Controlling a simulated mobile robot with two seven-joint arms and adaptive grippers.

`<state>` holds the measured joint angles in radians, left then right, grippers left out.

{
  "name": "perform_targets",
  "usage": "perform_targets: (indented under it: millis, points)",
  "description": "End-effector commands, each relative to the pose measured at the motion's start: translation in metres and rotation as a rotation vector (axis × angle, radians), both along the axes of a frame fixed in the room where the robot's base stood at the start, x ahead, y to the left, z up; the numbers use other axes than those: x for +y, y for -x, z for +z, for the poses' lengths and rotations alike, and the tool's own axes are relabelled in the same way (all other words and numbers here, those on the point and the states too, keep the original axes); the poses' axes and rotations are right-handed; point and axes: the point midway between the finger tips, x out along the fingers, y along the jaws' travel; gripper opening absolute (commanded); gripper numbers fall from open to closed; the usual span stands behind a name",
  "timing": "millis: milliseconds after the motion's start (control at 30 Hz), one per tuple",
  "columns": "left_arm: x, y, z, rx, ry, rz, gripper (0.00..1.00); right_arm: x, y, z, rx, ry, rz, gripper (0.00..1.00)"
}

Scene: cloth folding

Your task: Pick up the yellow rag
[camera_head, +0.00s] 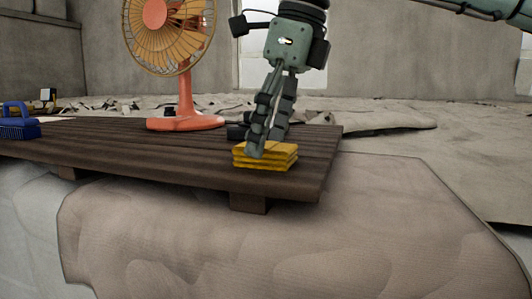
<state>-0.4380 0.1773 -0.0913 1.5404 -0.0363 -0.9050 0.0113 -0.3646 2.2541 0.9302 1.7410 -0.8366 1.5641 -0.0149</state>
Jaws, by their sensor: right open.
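The yellow rag (279,158) is folded into a small stack. It lies near the right end of the dark wooden board (120,155). My right gripper (264,148) comes down from above and its fingers are at the rag. One finger is in front of the rag's left part and overlaps it in the picture; the other reaches behind it. The gripper is open. I cannot tell whether the fingers touch the rag. My left gripper is not in view.
An orange fan (186,122) stands on the board behind and left of the rag. A blue brush (18,122) is at the far left. A small dark object (237,131) lies behind the gripper. The board's right edge is close to the rag.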

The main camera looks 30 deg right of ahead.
Motion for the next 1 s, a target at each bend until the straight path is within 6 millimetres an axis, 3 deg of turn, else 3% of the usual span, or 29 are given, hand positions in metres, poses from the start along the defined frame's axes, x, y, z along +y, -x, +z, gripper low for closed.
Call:
perform_targets:
  millis: [800, 1000]
  points:
    - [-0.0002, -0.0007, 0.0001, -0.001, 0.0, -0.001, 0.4, -0.0002, 0.0001, -0.0047, 0.001, 0.001, 0.0, 0.76]
    - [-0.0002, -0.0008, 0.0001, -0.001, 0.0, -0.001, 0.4, -0.0002, 0.0001, -0.0048, 0.001, 0.001, 0.0, 0.51]
